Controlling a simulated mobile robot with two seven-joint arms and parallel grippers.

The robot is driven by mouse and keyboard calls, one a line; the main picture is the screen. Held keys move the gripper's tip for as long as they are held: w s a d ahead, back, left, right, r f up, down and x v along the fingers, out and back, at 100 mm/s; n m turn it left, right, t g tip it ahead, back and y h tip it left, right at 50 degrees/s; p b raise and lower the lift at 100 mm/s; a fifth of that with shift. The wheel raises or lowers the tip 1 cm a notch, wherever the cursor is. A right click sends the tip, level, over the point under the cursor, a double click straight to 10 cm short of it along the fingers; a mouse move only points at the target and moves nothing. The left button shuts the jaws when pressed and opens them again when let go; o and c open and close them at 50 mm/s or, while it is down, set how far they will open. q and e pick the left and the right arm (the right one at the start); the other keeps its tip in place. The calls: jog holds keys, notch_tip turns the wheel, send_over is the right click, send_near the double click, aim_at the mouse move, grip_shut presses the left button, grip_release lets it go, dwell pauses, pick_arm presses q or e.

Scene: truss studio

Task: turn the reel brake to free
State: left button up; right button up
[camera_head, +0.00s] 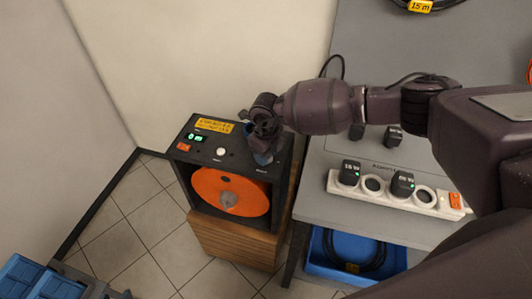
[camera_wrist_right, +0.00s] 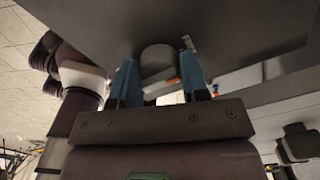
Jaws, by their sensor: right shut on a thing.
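The cable reel unit is a black box (camera_head: 181,172) on a wooden stand, with an orange reel (camera_head: 207,187) in its open front. Its top panel carries a yellow label, a green display, a red switch and a white button. My right gripper (camera_head: 263,150) reaches down to the right part of this panel and hides the spot beneath it. In the right wrist view its blue fingers (camera_wrist_right: 160,82) stand on either side of a round grey knob (camera_wrist_right: 157,58), which I take to be the reel brake; the gripper is shut on it. The knob's setting cannot be read. My left gripper is not in view.
To the right stands a grey table (camera_head: 310,173) with a white power strip (camera_head: 388,197) holding black plugs. A blue crate (camera_head: 318,262) with black cable sits under it. Blue bins (camera_head: 25,277) are at the lower left. Tiled floor is free left of the reel unit.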

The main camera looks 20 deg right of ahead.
jog(key=shift+w+r, duration=0.1)
jog(key=o, duration=0.9)
notch_tip(320, 180, up, 9)
jog(key=shift+r, duration=0.85)
